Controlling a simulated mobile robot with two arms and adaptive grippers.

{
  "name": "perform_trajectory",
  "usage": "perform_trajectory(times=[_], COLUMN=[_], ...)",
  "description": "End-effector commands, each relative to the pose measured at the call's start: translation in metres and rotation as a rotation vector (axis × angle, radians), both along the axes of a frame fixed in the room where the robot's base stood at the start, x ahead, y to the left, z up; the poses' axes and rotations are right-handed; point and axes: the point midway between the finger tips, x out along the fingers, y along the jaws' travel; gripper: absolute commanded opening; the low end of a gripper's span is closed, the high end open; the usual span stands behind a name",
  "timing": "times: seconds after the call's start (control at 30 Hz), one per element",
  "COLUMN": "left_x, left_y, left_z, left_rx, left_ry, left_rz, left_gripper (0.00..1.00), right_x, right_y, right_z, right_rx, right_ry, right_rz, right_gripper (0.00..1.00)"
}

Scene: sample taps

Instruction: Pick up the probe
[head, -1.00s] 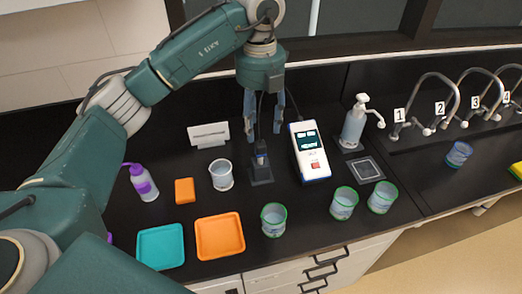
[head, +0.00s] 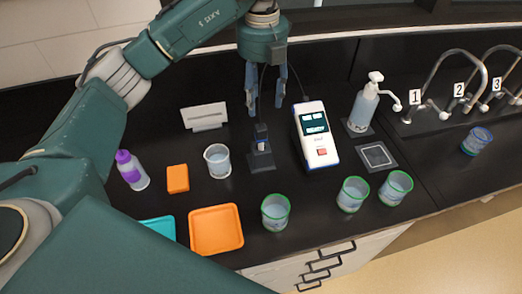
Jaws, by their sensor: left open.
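The probe (head: 261,132) stands upright in a small dark holder (head: 262,161) on the black counter, with a thin cable running up from it. My left gripper (head: 266,108) hangs down above the probe. Its two blue-grey fingers are apart, with nothing held between them. The fingertips are a little above the probe's top. The white meter (head: 316,138) with a dark screen and a red button stands just right of the holder. My right gripper does not show.
A clear beaker (head: 217,161) stands left of the holder, near an orange block (head: 177,179) and a purple-capped bottle (head: 132,170). Green-rimmed beakers (head: 276,212) line the front edge. An orange tray (head: 215,230) is at front left. A pump bottle (head: 363,108) and numbered taps (head: 431,108) are at right.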

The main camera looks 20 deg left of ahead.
Motion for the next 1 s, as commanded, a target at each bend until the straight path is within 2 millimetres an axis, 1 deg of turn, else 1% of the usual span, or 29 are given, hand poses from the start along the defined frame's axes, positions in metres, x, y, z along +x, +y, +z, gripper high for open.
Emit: perform_trajectory(times=[0.03, 0.1, 0.17, 0.2, 0.33, 0.47, 0.7, 0.87, 0.97, 1.0], left_x=[0.000, 0.000, 0.000, 0.000, 0.000, 0.000, 0.000, 0.000, -0.001, -0.001], left_y=[0.000, 0.000, 0.000, 0.000, 0.000, 0.000, 0.001, 0.001, 0.002, 0.002], left_z=[-0.018, -0.029, -0.036, -0.044, -0.056, -0.067, -0.100, -0.111, -0.121, -0.126], left_rx=[0.001, 0.001, 0.000, 0.001, 0.000, 0.000, 0.001, 0.000, 0.001, 0.001], left_ry=[0.001, 0.001, 0.000, 0.001, 0.000, 0.003, 0.004, 0.002, 0.005, 0.007], left_rz=[0.000, 0.000, 0.000, 0.000, 0.000, 0.000, 0.000, 0.001, 0.001, 0.001], left_gripper=[0.50, 0.50, 0.50, 0.50, 0.50, 0.50, 0.50, 0.50, 0.50, 0.50], right_x=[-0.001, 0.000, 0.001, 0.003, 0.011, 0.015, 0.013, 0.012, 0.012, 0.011], right_y=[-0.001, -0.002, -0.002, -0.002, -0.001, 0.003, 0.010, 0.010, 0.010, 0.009], right_z=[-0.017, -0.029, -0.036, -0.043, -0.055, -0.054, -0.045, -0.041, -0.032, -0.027], right_rx=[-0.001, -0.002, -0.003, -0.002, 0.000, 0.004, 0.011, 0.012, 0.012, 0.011], right_ry=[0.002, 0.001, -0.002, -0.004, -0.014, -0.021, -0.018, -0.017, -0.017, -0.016], right_rz=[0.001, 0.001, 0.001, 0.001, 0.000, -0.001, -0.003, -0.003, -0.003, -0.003], right_gripper=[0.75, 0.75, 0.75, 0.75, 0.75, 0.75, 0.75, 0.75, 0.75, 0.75])
